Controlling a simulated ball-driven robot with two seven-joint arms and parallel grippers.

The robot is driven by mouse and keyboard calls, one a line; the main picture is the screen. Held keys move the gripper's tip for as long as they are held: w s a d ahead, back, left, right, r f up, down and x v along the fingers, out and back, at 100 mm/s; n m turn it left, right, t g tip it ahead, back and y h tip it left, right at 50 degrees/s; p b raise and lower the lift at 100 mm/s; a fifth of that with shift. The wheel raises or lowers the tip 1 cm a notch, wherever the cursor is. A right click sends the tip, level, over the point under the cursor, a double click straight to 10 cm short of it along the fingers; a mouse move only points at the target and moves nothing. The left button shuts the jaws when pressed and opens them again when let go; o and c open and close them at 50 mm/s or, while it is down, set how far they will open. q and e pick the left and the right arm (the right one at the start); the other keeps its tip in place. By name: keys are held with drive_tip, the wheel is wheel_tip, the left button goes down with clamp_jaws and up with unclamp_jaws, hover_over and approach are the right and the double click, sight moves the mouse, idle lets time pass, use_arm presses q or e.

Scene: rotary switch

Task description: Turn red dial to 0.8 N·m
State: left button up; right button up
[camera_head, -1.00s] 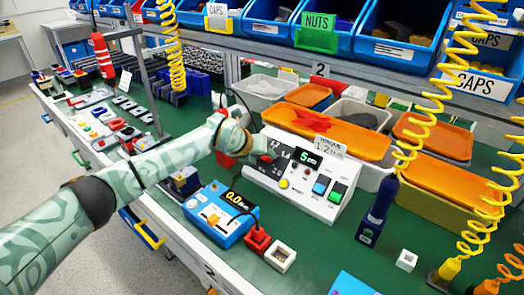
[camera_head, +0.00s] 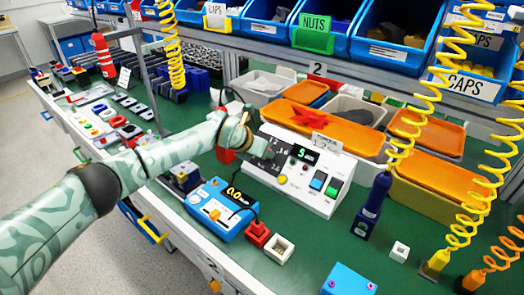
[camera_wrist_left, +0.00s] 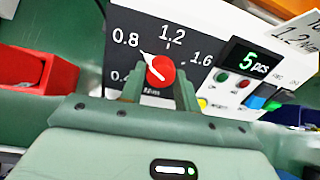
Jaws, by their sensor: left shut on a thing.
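The red dial (camera_wrist_left: 161,70) sits on the dark scale panel of a white control box (camera_head: 318,198). Its white pointer aims up and left, close to the 0.8 mark (camera_wrist_left: 125,37) and left of the 1.2 mark (camera_wrist_left: 172,34). My left gripper (camera_wrist_left: 158,84) has a finger on each side of the dial and is shut on it. In the head view, my left gripper (camera_head: 262,151) reaches the panel's left part and hides the dial. My right gripper is in neither view.
The box also has a green-lit display reading 5 pcs (camera_wrist_left: 257,62) and coloured buttons. A blue meter (camera_head: 221,210) stands in front, with red and white square holders beside it. A dark blue screwdriver (camera_head: 371,205) hangs on a yellow coil to the right. Orange-lidded bins stand behind.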

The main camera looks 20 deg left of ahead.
use_arm(q)
drive_tip(key=shift+f, duration=0.15)
drive_tip(key=o, duration=1)
drive_tip(key=shift+s+r, duration=0.15)
drive_tip(key=shift+r, duration=0.15)
drive_tip(key=p+v, duration=0.6)
drive_tip(key=v, duration=1)
drive_tip(key=shift+f+p, duration=0.1)
drive_tip(key=shift+p, duration=0.2)
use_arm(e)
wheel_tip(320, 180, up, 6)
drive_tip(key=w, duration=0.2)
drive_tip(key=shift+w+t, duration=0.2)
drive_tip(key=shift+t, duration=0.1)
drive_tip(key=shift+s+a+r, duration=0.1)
